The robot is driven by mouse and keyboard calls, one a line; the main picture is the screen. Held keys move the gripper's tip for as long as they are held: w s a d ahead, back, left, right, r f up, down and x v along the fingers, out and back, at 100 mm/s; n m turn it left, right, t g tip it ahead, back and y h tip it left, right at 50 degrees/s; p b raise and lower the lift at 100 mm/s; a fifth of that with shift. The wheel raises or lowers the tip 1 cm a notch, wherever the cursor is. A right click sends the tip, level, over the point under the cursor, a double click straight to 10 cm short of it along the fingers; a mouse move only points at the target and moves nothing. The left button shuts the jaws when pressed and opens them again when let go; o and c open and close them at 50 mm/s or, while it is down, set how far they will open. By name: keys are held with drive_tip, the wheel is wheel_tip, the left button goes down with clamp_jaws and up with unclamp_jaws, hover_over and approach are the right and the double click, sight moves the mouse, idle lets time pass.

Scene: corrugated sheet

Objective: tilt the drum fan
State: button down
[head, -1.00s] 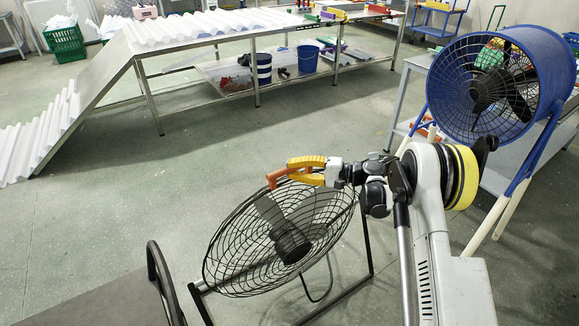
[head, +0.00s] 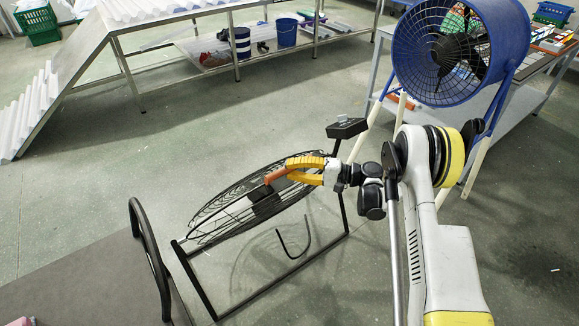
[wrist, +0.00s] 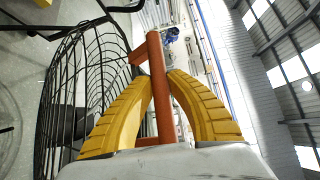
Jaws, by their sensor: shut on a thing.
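A black wire-cage fan (head: 222,213) sits in a floor frame (head: 262,292) left of my arm. Its round cage is strongly tilted and shows as a narrow ellipse. An orange handle (head: 275,174) is on its rim. My gripper (head: 290,165) is shut on this handle. In the wrist view its yellow fingers (wrist: 160,80) close around the orange bar (wrist: 162,95), with the cage (wrist: 65,100) to the left. A blue drum-shaped fan (head: 505,45) stands apart on a blue stand at upper right.
A dark box on a post (head: 347,128) rises at the fan frame's far side. A black curved rail (head: 150,250) stands at lower left. A metal table (head: 215,12) with a lower shelf and a grey bench (head: 505,110) are behind. Open floor (head: 200,130) lies between.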

drive_tip(key=shift+s+f, duration=0.15)
drive_tip(key=shift+f, duration=0.15)
drive_tip(key=c, duration=1.3)
unclamp_jaws()
drive_tip(key=shift+o, duration=0.2)
drive_tip(key=shift+d+r, duration=0.1)
drive_tip(key=shift+d, duration=0.2)
drive_tip(key=s+d, duration=0.2)
drive_tip(key=d, duration=0.9)
drive_tip(key=shift+d+r, duration=0.15)
drive_tip(key=shift+r, duration=0.05)
